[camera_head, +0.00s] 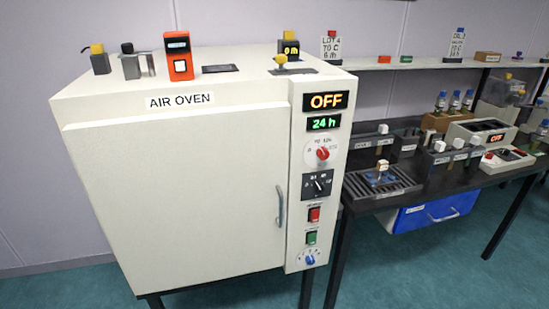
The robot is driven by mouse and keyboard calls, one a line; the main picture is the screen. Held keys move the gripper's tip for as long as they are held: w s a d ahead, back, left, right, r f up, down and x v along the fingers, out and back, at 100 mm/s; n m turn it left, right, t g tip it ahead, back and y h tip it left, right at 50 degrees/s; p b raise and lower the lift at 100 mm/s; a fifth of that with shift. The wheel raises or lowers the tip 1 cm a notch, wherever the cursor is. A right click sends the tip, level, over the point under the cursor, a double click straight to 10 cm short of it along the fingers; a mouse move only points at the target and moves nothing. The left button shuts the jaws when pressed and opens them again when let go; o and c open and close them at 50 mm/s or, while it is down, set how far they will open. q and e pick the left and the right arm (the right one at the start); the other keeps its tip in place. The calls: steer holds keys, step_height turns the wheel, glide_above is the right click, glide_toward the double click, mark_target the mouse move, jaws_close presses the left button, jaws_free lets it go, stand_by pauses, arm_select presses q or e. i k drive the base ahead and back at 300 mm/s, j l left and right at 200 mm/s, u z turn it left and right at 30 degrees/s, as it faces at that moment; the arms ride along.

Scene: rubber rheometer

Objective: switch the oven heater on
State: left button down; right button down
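The white air oven (175,195) stands on a dark frame at the left and middle of the head view, its door closed. Its control panel (310,245) runs down the right side of the front. At the top, an orange display (328,101) reads OFF, and below it a green display (324,123) reads 24 h. The switch labels are too small to read. Neither gripper is in view.
Small items, including an orange device (178,56), stand on the oven top. To the right, a dark bench (440,195) holds racks, bottles and another unit reading OFF (497,137). A blue bin (430,213) hangs under it. Floor in front of the bench is clear.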

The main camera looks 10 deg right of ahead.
mark_target(315, 217)
steer(key=l+u, duration=0.15)
steer(key=l, duration=0.4)
steer(key=l+u, duration=0.15)
steer(key=l, duration=0.35)
steer(key=k+l+u, duration=0.1)
steer(key=l, duration=0.45)
steer(key=l+u, duration=0.15)
steer(key=l, duration=0.35)
steer(key=k+l+u, duration=0.15)
steer(key=l, duration=0.4)
